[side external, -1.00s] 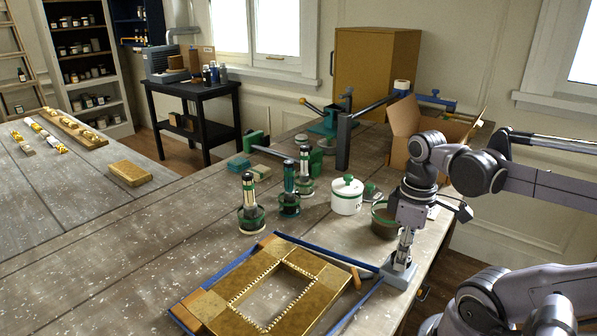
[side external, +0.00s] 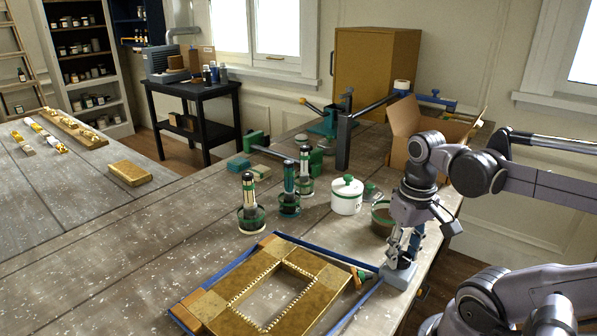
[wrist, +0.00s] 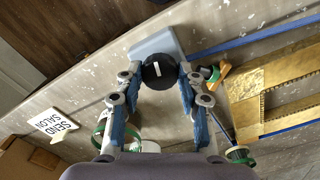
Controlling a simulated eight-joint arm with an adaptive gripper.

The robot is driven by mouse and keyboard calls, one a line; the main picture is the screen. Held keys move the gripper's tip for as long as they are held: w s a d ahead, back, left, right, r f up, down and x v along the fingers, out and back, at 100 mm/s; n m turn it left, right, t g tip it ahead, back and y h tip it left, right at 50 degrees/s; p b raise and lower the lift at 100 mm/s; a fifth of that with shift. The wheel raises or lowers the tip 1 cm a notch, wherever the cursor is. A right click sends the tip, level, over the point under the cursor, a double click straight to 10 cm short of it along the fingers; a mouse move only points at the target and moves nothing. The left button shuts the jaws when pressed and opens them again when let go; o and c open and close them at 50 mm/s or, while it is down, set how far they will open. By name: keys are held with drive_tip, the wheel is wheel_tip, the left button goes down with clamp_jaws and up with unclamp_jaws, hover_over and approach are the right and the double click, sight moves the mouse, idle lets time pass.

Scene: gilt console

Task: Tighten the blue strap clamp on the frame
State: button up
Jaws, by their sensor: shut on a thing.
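The gilt frame (side external: 215,312) lies flat on the bench, with a toothed inner edge and plain corner blocks. The blue strap (side external: 327,257) runs around its outside to the grey clamp body (side external: 400,279) at the frame's right corner. The clamp body also shows in the wrist view (wrist: 155,43), with a round black knob (wrist: 158,72) bearing a white mark. My gripper (side external: 395,262) points down over the clamp body. In the wrist view its blue-padded fingers (wrist: 160,76) close on opposite sides of the knob. The frame's left part is outside the wrist view.
A small orange-and-green item (side external: 359,277) lies beside the frame near the clamp. Several green-based bottles stand farther left. An open cardboard box (side external: 404,116) is behind my arm.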

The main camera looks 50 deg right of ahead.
sight(402, 256)
idle(0.3)
drive_tip(key=o, duration=1.2)
wheel_tip(402, 256, up, 12)
idle(0.3)
drive_tip(key=w+a+f+n+t, duration=0.2)
drive_tip(key=w+f, duration=0.1)
drive_tip(key=w, duration=0.1)
drive_tip(key=w+a+f+n+t, duration=0.2)
drive_tip(key=w+a+f, duration=0.1)
drive_tip(key=w+f, duration=0.1)
drive_tip(key=w+a+f+n+t, duration=0.1)
drive_tip(key=w+a+f+t, duration=0.1)
drive_tip(key=w, duration=0.4)
drive_tip(key=shift+a+f+n+t, duration=0.4)
drive_tip(key=shift+f+t, duration=0.2)
drive_tip(key=shift+f, duration=0.05)
